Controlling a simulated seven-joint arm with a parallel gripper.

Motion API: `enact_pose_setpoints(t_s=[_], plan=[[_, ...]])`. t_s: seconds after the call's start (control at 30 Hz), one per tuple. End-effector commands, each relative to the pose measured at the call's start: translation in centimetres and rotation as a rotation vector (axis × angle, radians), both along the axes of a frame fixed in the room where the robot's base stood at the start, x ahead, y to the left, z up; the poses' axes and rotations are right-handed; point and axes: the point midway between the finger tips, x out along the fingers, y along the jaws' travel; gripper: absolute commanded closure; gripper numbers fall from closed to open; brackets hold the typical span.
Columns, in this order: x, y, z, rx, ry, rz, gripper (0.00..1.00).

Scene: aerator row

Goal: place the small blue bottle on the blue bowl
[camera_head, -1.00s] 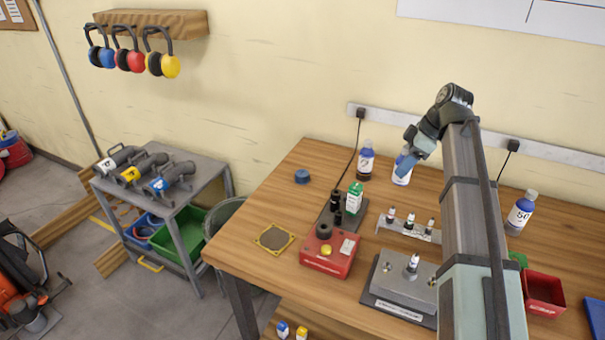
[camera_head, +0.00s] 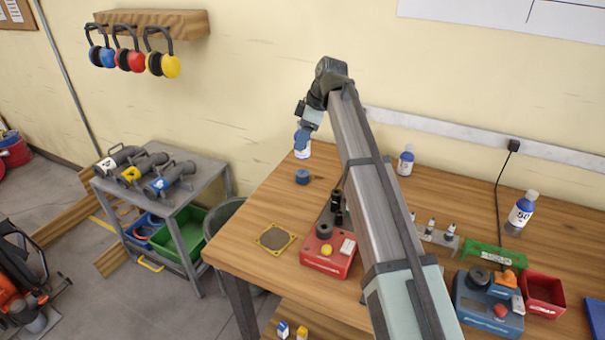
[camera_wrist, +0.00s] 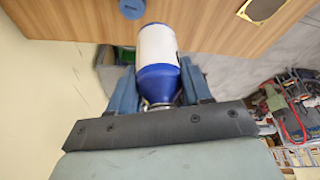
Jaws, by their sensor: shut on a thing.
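My gripper (camera_head: 303,135) is shut on a small blue bottle (camera_head: 303,152) with a broad white label. In the wrist view the bottle (camera_wrist: 158,55) sits between the two blue fingers, its blue shoulder towards the palm and its white part pointing away. The blue bowl (camera_head: 302,177) is a small round dark-blue piece near the table's back left edge. The bottle appears just above the bowl in the head view, apart from it. In the wrist view the bowl (camera_wrist: 131,8) shows at the top, slightly left of the bottle's far end.
Another blue bottle (camera_head: 406,160) and a larger one (camera_head: 521,213) stand at the back. A red box (camera_head: 327,250) and a yellow-edged plate (camera_head: 274,238) lie in front of the bowl. Tabletop around the bowl is clear. My arm hides part of the middle.

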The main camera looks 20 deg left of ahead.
Motion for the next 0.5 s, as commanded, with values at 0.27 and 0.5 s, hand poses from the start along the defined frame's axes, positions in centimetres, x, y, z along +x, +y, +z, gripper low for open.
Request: enact_pose_setpoints(t_s=[0.27,0.5], plan=[[3.7,1.6,0.8,0.013,0.001,-0.229,0.84],[4.0,1.7,0.7,0.020,0.024,-0.331,0.84]])
